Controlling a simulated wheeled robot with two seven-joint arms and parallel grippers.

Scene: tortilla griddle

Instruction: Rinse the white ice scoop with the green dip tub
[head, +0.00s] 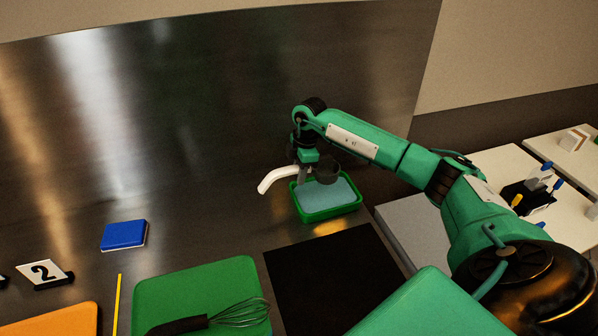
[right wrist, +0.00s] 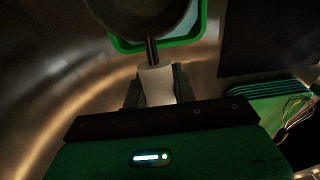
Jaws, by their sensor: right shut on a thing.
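The white ice scoop has a curved white handle (head: 278,177) and a dark grey bowl (head: 327,173). My right gripper (head: 305,172) is shut on the handle. The bowl is over the green dip tub (head: 330,214), which holds pale blue liquid. Whether the bowl touches the liquid I cannot tell. In the right wrist view the handle (right wrist: 157,86) sits between my fingers, and the bowl (right wrist: 145,15) hides much of the tub (right wrist: 125,45). My left gripper is not in view.
A black mat (head: 325,275) lies in front of the tub. A green board (head: 190,290) with a whisk (head: 235,314), a blue block (head: 124,235), a yellow stick (head: 118,300), an orange board (head: 55,322) and a number 2 sign (head: 44,272) are to the left.

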